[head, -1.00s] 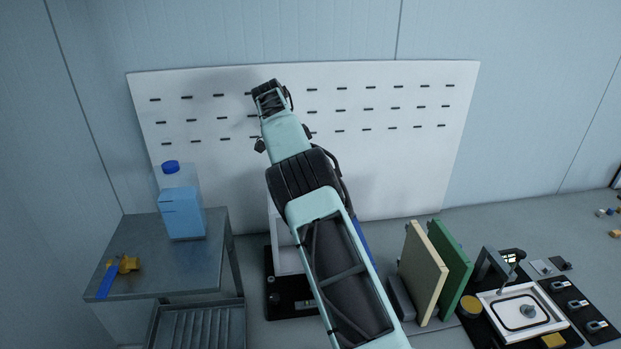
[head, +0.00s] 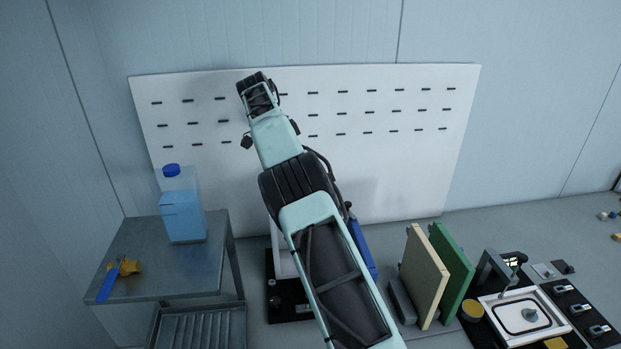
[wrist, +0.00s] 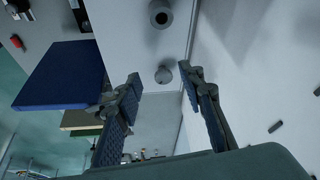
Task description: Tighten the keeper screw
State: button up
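In the wrist view my gripper (wrist: 160,74) is open, with its two dark blue padded fingers spread apart and nothing held. A small round grey knob (wrist: 164,75), which may be the keeper screw, shows between the fingertips on a pale panel (wrist: 138,40). Whether the fingers are level with it in depth I cannot tell. A larger grey cylinder with a dark hole (wrist: 160,14) is on the same panel, just above it in the picture. In the head view my arm covers most of the fixture, and my gripper's fingers are not visible.
A blue board (wrist: 62,75) is close by my left finger. The white slotted panel (head: 400,160) stands behind my arm. A metal cart (head: 205,270) with a blue-capped jug (head: 183,210) is on the left. Cream (head: 424,275) and green (head: 452,270) boards stand right.

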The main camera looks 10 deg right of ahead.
jog(key=s+a, duration=0.2)
jog(key=a, duration=0.7)
jog(key=shift+s+a, duration=0.2)
